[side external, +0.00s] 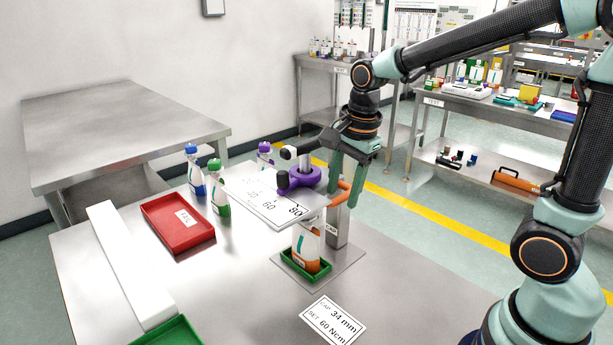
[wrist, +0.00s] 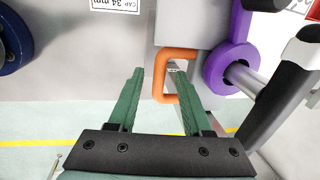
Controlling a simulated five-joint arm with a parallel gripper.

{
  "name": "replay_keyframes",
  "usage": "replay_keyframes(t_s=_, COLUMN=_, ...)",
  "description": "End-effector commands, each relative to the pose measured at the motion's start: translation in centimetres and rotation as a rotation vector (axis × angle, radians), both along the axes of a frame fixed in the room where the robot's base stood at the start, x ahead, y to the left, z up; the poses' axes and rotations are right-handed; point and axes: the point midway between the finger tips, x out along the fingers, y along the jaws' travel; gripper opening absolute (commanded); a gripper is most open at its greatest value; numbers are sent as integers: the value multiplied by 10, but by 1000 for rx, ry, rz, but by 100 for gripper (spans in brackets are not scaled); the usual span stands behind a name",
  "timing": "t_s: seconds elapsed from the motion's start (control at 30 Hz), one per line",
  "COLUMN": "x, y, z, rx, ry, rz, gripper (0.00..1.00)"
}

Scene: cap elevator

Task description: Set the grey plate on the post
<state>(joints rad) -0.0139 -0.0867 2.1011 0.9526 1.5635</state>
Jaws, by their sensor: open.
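A pale grey plate (side external: 250,192) printed with numbers is raised above a white and orange bottle (side external: 307,247) in the side view. A purple ring-shaped part (side external: 312,181) sits at its right, around a metal rod; it also shows in the wrist view (wrist: 230,55). A grey upright post (side external: 338,228) stands behind the bottle. An orange handle (side external: 342,187) sticks out beside the purple part. My gripper (side external: 344,198) is open, with its green fingers on either side of this handle; in the wrist view the orange loop (wrist: 160,78) shows between the fingertips. I cannot tell how plate and post meet.
The bottle stands in a green holder (side external: 318,273). A printed card (side external: 333,319) lies in front. The table's right side is clear.

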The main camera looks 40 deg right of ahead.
Motion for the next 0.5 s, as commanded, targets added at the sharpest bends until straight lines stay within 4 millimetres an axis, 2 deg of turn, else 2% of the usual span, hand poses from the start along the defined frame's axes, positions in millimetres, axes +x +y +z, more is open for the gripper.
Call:
replay_keyframes(t_s=0.2, x=0, y=0, z=0, rx=0, ry=0, rz=0, gripper=50)
replay_keyframes(t_s=0.23, x=0, y=0, z=0, rx=0, ry=0, rz=0, gripper=42)
replay_keyframes(t_s=0.33, x=0, y=0, z=0, rx=0, ry=0, rz=0, gripper=4)
replay_keyframes(t_s=0.37, x=0, y=0, z=0, rx=0, ry=0, rz=0, gripper=0)
replay_keyframes(t_s=0.5, x=0, y=0, z=0, rx=0, ry=0, rz=0, gripper=0)
